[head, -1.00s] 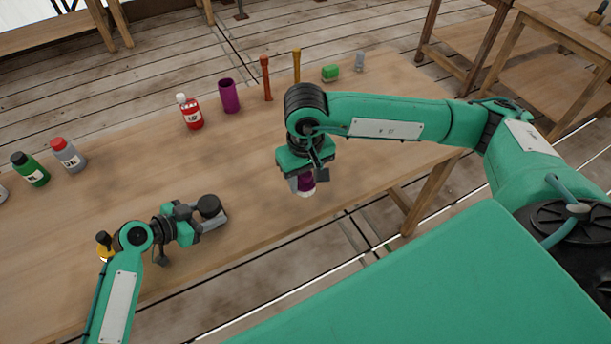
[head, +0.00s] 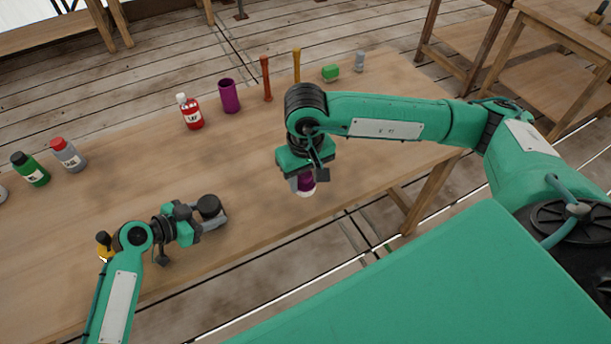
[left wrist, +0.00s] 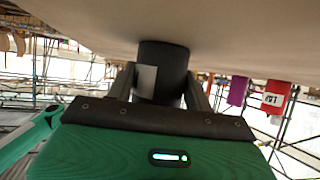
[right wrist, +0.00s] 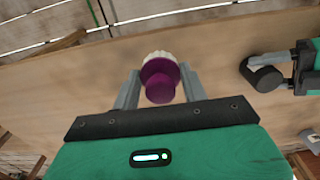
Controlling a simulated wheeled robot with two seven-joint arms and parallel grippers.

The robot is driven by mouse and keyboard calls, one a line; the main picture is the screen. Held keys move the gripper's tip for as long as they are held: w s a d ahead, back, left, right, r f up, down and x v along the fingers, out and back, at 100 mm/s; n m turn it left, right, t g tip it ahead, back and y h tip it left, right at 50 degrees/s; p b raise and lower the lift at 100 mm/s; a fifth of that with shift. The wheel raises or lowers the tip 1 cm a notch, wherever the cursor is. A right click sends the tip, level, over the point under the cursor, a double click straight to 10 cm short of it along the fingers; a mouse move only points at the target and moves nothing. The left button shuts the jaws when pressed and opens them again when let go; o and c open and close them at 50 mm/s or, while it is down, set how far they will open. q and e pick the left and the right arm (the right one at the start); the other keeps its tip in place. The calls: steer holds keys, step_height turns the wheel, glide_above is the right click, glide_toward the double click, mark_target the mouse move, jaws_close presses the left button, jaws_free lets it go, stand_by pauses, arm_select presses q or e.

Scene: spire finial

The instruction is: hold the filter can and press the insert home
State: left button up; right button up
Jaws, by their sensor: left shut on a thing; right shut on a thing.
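The filter can (head: 209,205) is a dark, near-black cylinder standing on the table near its front edge. My left gripper (head: 207,216) is shut on it; the left wrist view shows the can (left wrist: 163,72) between the two fingers. The insert (head: 307,184) is purple with a white end pointing down. My right gripper (head: 308,181) is shut on it, to the right of the can and apart from it. The right wrist view shows the insert (right wrist: 160,80) between the fingers and the can (right wrist: 265,75) off to the right. The can's opening cannot be made out.
On the wooden table (head: 130,200), a red bottle (head: 191,113), purple cylinder (head: 230,96), two upright sticks, green block (head: 331,73) and grey cylinder (head: 360,61) stand along the back. Several bottles are at the left. The table between my grippers is clear.

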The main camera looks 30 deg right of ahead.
steer(key=shift+w+a, duration=0.1)
steer(key=w+a+m, duration=0.2)
steer(key=w+a, duration=0.5)
steer(key=a, duration=0.4)
steer(key=m, duration=0.1)
glide_toward(207, 204)
steer(key=shift+d+f, duration=0.1)
steer(key=shift+f, duration=2.5)
steer(key=shift+f, duration=0.1)
steer(key=o, duration=1.1)
steer(key=shift+o, duration=0.3)
